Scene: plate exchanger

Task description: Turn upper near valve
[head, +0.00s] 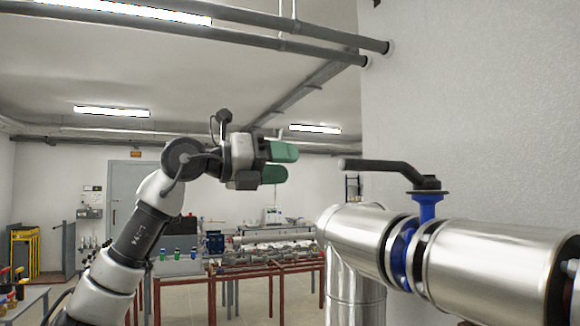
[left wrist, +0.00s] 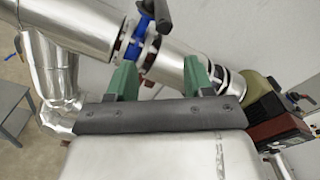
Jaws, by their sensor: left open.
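The valve has a blue body (head: 400,252) clamped between flanges in a shiny metal pipe, with a blue stem on top. Its dark lever handle (head: 385,167) sits on the stem and points left, roughly along the pipe. My left gripper (head: 283,163) has green fingers and is open and empty. It is to the left of the handle's free end, at about its height in the picture, and apart from it. In the left wrist view the open fingers (left wrist: 160,74) show in front of the pipe, with the blue valve body (left wrist: 133,48) and dark handle (left wrist: 158,14) beyond. My right gripper is not in view.
The shiny pipe (head: 490,262) runs right and bends down at an elbow (head: 350,235). A white wall (head: 470,100) stands behind it. A red-framed bench (head: 265,268) with equipment is farther back. The left wrist view shows a red-and-black box (left wrist: 277,130) near the pipe.

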